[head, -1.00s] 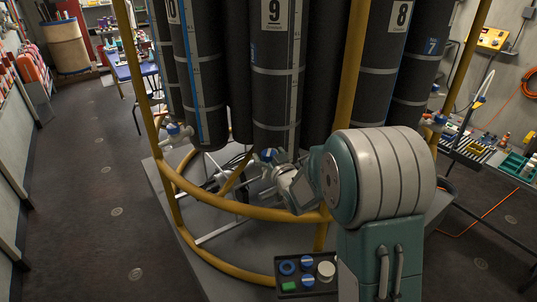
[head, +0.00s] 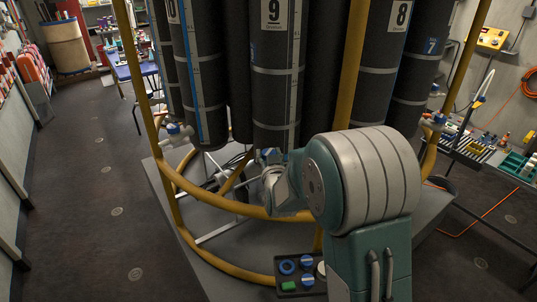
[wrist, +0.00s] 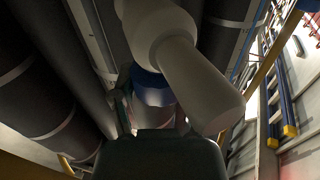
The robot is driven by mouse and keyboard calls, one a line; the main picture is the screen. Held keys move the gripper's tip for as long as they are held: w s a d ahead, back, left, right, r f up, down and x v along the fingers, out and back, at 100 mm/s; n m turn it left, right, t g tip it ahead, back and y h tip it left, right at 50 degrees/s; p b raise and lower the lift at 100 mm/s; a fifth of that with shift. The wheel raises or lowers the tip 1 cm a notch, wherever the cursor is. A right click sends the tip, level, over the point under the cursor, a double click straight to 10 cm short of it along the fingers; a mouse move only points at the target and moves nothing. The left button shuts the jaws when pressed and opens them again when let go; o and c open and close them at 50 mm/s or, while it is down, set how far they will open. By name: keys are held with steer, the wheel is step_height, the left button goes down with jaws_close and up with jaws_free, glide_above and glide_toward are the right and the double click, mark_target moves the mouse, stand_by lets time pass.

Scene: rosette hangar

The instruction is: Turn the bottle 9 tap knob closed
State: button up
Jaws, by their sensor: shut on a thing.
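Bottle 9 (head: 276,85) is a dark grey cylinder with a white label, upright in the middle of the rack in the head view. Its tap is at the bottle's lower end, with a bit of blue (head: 268,155) showing behind my arm. In the wrist view the pale tap body (wrist: 200,80) fills the upper middle, and the blue tap knob (wrist: 150,84) is just below it. My gripper (wrist: 150,118) is shut on the knob, with a finger on each side. In the head view my gripper (head: 270,180) is largely covered by my own wrist.
Yellow rails (head: 235,212) curve around the rack close to my arm. Bottle 10's tap (head: 177,134) is to the left and another tap (head: 436,119) to the right. A dark tray (head: 288,282) of blue rings and small parts lies below. The left aisle floor is clear.

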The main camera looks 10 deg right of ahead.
steer(key=m+h, duration=0.2)
steer(key=h, duration=0.1)
steer(key=m+g+h, duration=0.1)
steer(key=h, duration=0.1)
steer(key=shift+a+m+h, duration=0.15)
steer(key=shift+m+h, duration=0.25)
steer(key=m+g+h, duration=0.3)
steer(key=h, duration=0.1)
steer(key=shift+w+h, duration=0.1)
steer(key=shift+h, duration=0.2)
steer(key=m+g+h, duration=0.4)
steer(key=g, duration=0.1)
steer(key=shift+m, duration=0.4)
steer(key=shift+m+g+h, duration=0.55)
steer(key=shift+m+g, duration=0.25)
steer(key=shift+g, duration=0.45)
steer(key=shift+m+g+h, duration=0.55)
steer(key=shift+m+g, duration=0.25)
steer(key=shift+g, duration=0.45)
steer(key=shift+r+g, duration=0.1)
steer(key=shift+g, duration=0.2)
steer(key=o, duration=1.2)
steer(key=shift+c, duration=0.2)
